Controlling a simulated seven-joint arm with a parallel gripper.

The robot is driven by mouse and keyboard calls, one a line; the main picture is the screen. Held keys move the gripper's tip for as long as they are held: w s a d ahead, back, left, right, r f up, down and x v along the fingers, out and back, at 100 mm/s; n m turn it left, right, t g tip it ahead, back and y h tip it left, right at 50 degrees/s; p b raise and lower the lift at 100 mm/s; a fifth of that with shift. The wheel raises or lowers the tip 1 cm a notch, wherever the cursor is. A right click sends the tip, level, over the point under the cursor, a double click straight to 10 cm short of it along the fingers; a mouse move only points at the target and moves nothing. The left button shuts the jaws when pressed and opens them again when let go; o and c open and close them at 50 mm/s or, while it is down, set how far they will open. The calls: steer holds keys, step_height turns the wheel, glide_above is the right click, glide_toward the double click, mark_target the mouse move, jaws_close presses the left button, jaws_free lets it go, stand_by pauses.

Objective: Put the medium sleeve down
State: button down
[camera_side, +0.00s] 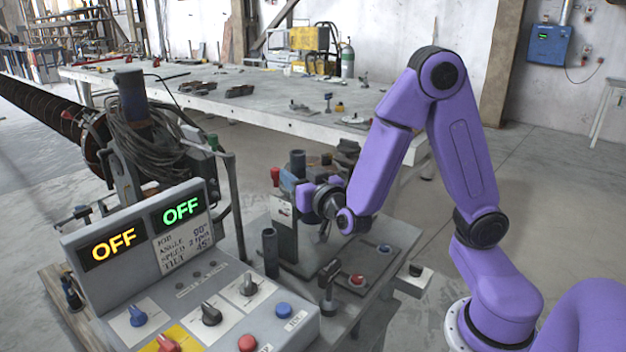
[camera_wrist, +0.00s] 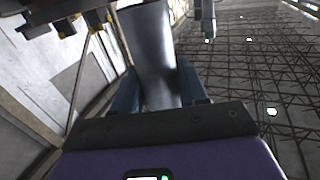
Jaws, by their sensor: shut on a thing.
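My gripper (camera_side: 290,183) reaches left over the workbench from the purple arm. Its blue fingers are shut on a dark grey cylinder, which I take as the medium sleeve (camera_side: 297,160). The sleeve stands roughly upright, with its top above the fingers. In the wrist view the grey sleeve (camera_wrist: 152,50) sits between the two blue fingers (camera_wrist: 158,88). The sleeve's lower end is hidden in the side view, so I cannot tell whether it touches anything below.
A dark upright cylinder (camera_side: 270,252) stands at the bench's front left. A red-topped part (camera_side: 275,176) is close left of the gripper. A plate with red and blue buttons (camera_side: 358,280) lies to the right. The control panel (camera_side: 185,270) fills the front left, both displays reading OFF.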

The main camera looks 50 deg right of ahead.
steer(key=s+d+r+m+g+h, duration=0.1)
steer(key=s+d+r+h, duration=0.1)
steer(key=d+r, duration=0.4)
steer(key=s+d+r+m+g+h, duration=0.1)
steer(key=s+d+r+m+h, duration=0.1)
steer(key=d+r, duration=0.4)
steer(key=shift+d+r+g+h, duration=0.3)
steer(key=shift+r, duration=0.15)
steer(key=shift+w, duration=0.15)
steer(key=w+d+f, duration=0.1)
steer(key=w+f, duration=0.3)
steer(key=w+d+f, duration=0.2)
steer(key=w+f, duration=0.2)
steer(key=w+d+f, duration=0.2)
steer(key=w+f, duration=0.1)
steer(key=w, duration=0.2)
steer(key=shift+f, duration=0.8)
steer(key=shift+f, duration=0.25)
